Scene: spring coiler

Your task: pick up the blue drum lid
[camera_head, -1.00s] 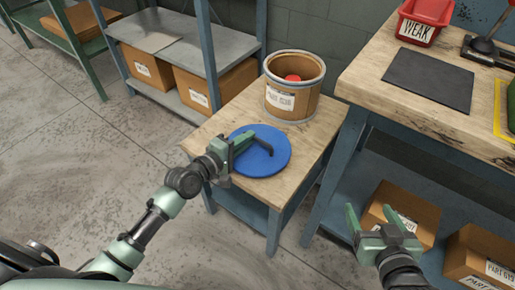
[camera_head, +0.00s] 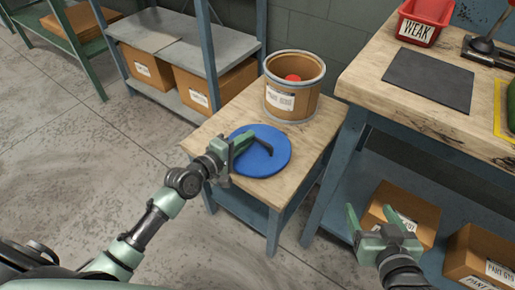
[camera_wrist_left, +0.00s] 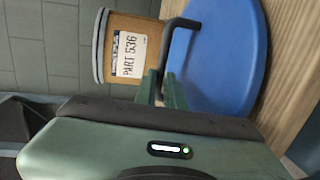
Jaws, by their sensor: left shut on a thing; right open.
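The blue drum lid (camera_head: 264,160) lies flat on the small wooden table (camera_head: 225,125), in front of the drum (camera_head: 292,100). It has a dark handle (camera_head: 254,139) on top. My left gripper (camera_head: 240,147) is at the lid's left side, shut on the handle. In the left wrist view the lid (camera_wrist_left: 220,60) fills the upper right, and the fingers (camera_wrist_left: 163,88) meet at the dark handle (camera_wrist_left: 178,24). My right gripper (camera_head: 378,232) is open and empty, to the right of the small table.
The open drum holds a red thing (camera_head: 293,79). A workbench (camera_head: 410,128) to the right carries a red bin (camera_head: 424,22) and a dark mat (camera_head: 429,79). Cardboard boxes (camera_head: 405,212) sit on its lower shelf. A metal rack (camera_head: 180,45) stands behind left.

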